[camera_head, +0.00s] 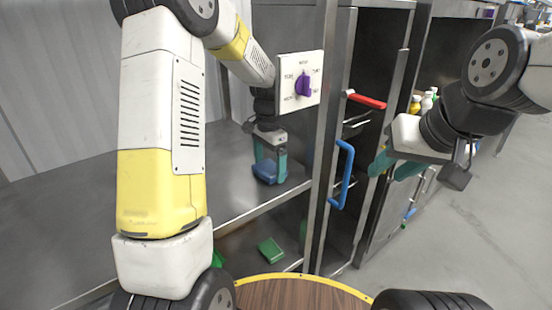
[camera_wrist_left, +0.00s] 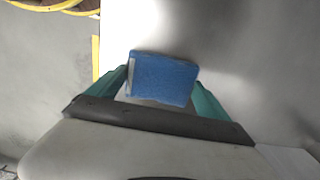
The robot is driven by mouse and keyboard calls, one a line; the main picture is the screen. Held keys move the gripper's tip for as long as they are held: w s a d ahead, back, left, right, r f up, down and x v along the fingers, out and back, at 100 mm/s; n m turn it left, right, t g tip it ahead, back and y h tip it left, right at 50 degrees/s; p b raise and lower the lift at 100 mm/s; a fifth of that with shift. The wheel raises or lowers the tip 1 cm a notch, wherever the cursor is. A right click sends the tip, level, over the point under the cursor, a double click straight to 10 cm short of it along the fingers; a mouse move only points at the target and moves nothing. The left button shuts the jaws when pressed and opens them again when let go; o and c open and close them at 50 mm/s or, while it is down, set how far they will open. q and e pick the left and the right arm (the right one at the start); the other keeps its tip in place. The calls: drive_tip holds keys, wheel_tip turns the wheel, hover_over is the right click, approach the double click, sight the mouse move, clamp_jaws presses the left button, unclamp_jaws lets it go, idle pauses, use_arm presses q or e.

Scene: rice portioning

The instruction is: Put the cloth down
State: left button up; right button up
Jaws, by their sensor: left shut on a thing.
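The cloth (camera_head: 265,174) is a blue, block-like piece low between the teal fingers of my left gripper (camera_head: 270,166), over the grey metal counter (camera_head: 225,190). In the left wrist view the cloth (camera_wrist_left: 162,78) sits between both fingertips of my left gripper (camera_wrist_left: 160,88), which is shut on it. It is at or just above the counter surface; I cannot tell if it touches. My right gripper (camera_head: 395,166) is at the right, in front of the open cabinet, with its teal fingers apart and nothing seen between them.
A white panel with a purple knob (camera_head: 303,85) is beside my left forearm. A metal post (camera_head: 322,140), a blue handle (camera_head: 343,175) and a red handle (camera_head: 366,100) stand right of the counter. A green block (camera_head: 270,250) lies on the lower shelf. The counter's left part is clear.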

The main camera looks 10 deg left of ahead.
sight(269, 168)
use_arm(q)
drive_tip(key=shift+f, duration=0.2)
drive_tip(key=o, duration=1.2)
wheel_tip(269, 168, up, 12)
drive_tip(key=shift+r, duration=0.2)
